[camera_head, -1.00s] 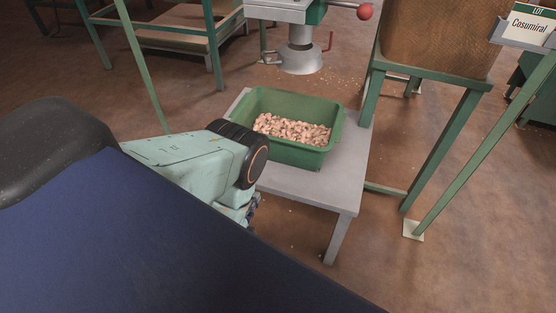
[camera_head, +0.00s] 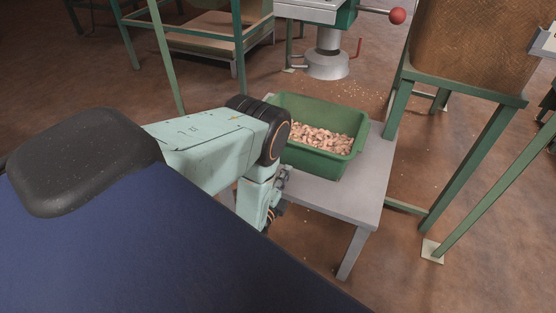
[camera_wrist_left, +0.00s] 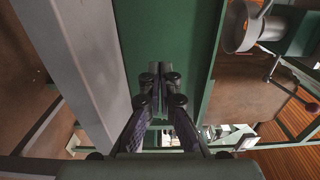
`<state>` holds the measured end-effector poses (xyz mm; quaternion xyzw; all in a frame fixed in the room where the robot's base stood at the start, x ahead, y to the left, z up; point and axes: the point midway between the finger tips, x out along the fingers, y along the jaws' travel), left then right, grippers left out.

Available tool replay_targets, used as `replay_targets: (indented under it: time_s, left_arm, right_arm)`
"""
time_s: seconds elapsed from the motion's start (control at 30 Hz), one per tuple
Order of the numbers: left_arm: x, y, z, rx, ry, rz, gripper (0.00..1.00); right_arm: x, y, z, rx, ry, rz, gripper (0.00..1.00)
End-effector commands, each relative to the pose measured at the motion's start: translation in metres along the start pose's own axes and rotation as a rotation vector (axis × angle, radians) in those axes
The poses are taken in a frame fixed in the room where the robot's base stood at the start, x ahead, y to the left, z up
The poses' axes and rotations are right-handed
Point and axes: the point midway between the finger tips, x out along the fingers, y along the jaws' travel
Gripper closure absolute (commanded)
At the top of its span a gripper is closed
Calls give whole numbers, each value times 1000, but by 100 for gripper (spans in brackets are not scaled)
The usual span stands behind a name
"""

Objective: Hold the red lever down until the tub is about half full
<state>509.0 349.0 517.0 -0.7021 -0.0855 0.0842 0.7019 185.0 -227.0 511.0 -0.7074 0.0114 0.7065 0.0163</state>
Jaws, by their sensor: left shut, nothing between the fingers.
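The green tub (camera_head: 330,165) stands on a low grey table (camera_head: 360,190). Pale pinkish-brown nuts (camera_head: 322,138) cover its inside, with their surface below the rim; their exact depth cannot be told. A lever with a red ball knob (camera_head: 397,16) sticks out right of the machine at the top. In the left wrist view my left gripper (camera_wrist_left: 160,88) is shut and empty, before a green surface. My right gripper is not in view.
A tall brown bin (camera_head: 470,50) on green legs stands right of the table. A green-framed bench (camera_head: 205,40) is at the back left. Loose nuts (camera_head: 365,90) lie on the floor behind the tub. Brown floor shows in front of the table.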

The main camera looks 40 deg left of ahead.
Motion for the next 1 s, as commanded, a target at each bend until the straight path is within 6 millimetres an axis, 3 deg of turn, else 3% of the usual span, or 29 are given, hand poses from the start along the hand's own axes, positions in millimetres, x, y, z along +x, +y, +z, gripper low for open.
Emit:
replay_targets:
  time_s: [0.1,0.3,0.77,1.0]
  left_arm:
    - [19,2,0,0,-1,-2,100]
    - [36,1,-1,1,0,-1,100]
    - [40,0,-1,0,0,1,100]
    - [52,0,-1,0,0,-2,100]
  right_arm:
    - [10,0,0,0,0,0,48]
    - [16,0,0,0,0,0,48]
    - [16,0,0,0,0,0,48]
    - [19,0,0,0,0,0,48]
